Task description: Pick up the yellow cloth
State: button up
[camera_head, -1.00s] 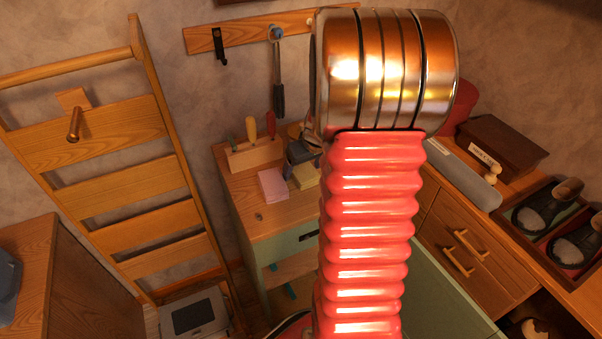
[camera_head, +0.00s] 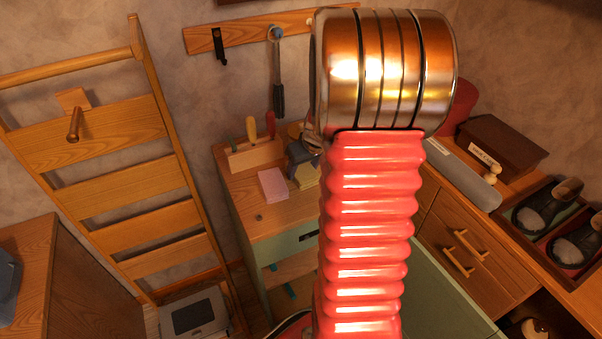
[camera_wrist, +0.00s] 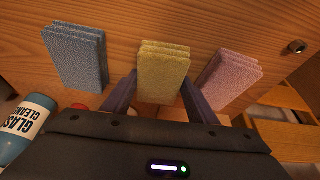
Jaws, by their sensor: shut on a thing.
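The yellow cloth (camera_wrist: 163,70) is a folded, textured block standing in the middle of the wrist view, between a blue cloth (camera_wrist: 76,57) and a pink cloth (camera_wrist: 229,79). My gripper (camera_wrist: 160,82) has one dark finger on each side of the yellow cloth and is shut on it. In the head view the yellow cloth (camera_head: 308,178) is on the wooden cabinet top, partly covered by my gripper (camera_head: 303,160) and arm. The pink cloth (camera_head: 272,185) lies to its left there. I cannot tell whether the yellow cloth is clear of the surface.
A glass cleaner bottle (camera_wrist: 27,125) stands at the left in the wrist view. A wooden block with tool handles (camera_head: 254,152) stands behind the cloths. A hanging brush (camera_head: 278,85) is on the wall rail above. Bare wood (camera_head: 245,205) shows in front of the pink cloth.

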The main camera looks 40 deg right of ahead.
aim_at(303, 170)
jog(key=shift+c, duration=0.6)
jog(key=shift+r, duration=0.1)
notch_tip(303, 170, up, 10)
jog(key=shift+r, duration=0.2)
dwell(0.4)
